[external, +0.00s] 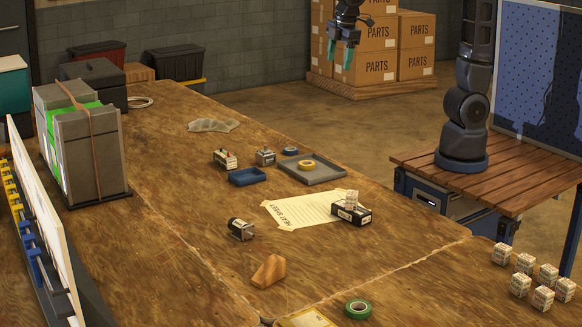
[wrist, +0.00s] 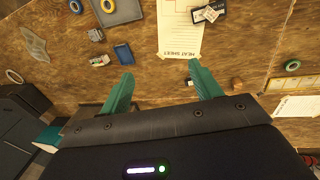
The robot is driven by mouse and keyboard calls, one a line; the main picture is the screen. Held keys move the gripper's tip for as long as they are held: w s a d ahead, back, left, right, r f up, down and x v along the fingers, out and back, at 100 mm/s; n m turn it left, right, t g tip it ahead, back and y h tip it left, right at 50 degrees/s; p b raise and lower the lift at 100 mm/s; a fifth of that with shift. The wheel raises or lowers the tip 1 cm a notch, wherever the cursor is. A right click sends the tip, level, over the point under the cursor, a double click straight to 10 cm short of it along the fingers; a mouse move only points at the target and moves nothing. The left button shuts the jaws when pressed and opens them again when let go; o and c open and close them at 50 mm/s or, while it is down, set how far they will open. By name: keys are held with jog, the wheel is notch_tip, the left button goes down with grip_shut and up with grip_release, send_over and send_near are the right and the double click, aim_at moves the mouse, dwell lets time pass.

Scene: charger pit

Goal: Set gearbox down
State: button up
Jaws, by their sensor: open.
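My gripper (external: 340,54) hangs high over the far side of the table, its two teal fingers apart with nothing between them. In the wrist view the open fingers (wrist: 161,70) point at the table top, well above it. No thing is clearly marked as the gearbox. A dark motor-like unit with a silver end (external: 241,229) lies on the bare wood left of the heat sheet (external: 297,210). A small grey block (external: 265,157) and a red-and-white block (external: 225,159) stand farther back. A black box (external: 362,216) sits on the sheet's right end, with a small pale block (external: 351,199) on it.
A blue tray (external: 247,177) and a grey tray (external: 312,173) lie mid-table. A wooden wedge (external: 268,271) and green tape (external: 358,309) are nearer. A tall strapped stack (external: 92,150) stands left. Several small cartons (external: 520,286) sit at right. Bare wood lies between them.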

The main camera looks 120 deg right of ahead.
jog(key=s+a+t+y, duration=0.2)
jog(key=s+a+t, duration=0.2)
jog(key=s+a, duration=1.2)
jog(key=s, duration=0.3)
jog(key=shift+s+f, duration=0.3)
jog(key=shift+s, duration=0.1)
